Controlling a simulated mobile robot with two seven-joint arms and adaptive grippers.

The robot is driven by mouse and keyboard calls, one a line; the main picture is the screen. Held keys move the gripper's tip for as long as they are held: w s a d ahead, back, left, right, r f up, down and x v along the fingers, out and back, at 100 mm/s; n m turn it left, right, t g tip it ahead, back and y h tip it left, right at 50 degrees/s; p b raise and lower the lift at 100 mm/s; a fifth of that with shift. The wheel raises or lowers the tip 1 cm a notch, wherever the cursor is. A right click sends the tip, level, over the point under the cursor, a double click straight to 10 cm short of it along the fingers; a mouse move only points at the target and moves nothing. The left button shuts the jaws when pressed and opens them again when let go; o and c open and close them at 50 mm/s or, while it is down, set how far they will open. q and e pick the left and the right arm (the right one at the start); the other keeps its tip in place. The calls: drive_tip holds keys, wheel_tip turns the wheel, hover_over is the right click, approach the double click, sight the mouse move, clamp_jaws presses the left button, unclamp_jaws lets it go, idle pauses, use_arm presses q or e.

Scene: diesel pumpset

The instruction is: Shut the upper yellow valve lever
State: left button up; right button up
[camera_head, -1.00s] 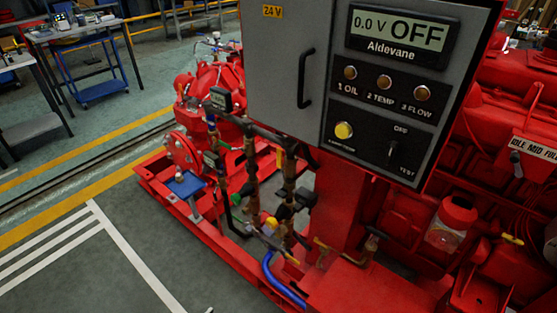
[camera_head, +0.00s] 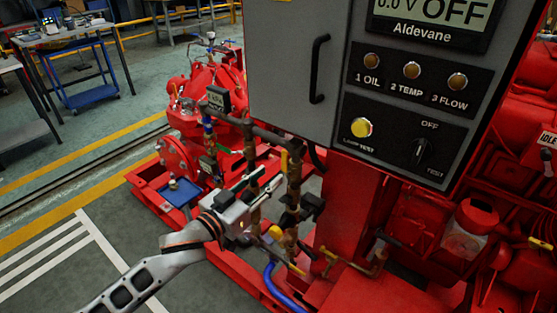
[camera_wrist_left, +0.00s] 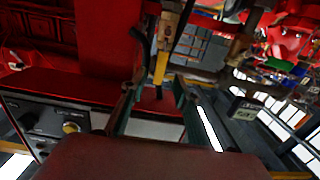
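The upper yellow valve lever (camera_head: 284,161) hangs upright on the brass pipework, just left of the grey control panel. In the left wrist view the yellow lever (camera_wrist_left: 160,68) shows in the gap between the fingertips, apart from both; its exact depth is hard to tell. My left gripper (camera_head: 268,179) reaches in from the lower left, just below and left of the lever. In the wrist view the left gripper (camera_wrist_left: 158,88) is open, with nothing between its pads lower down. My right gripper is in neither view.
The grey control panel (camera_head: 292,70) stands close right of the lever. A lower yellow handle (camera_head: 275,232) and a blue hose (camera_head: 272,280) sit below the gripper. A small gauge box (camera_head: 218,98) is on the pipework.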

sight(284, 160)
use_arm(q)
drive_tip(key=x, duration=0.5)
drive_tip(key=r+b+x, duration=0.1)
drive_tip(key=x, duration=0.1)
drive_tip(key=shift+w, duration=0.25)
drive_tip(key=shift+w+d, duration=0.25)
drive_tip(key=shift+w+d+r, duration=0.1)
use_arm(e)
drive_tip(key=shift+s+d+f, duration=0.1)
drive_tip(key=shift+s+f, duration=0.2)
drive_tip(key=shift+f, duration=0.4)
use_arm(q)
clamp_jaws()
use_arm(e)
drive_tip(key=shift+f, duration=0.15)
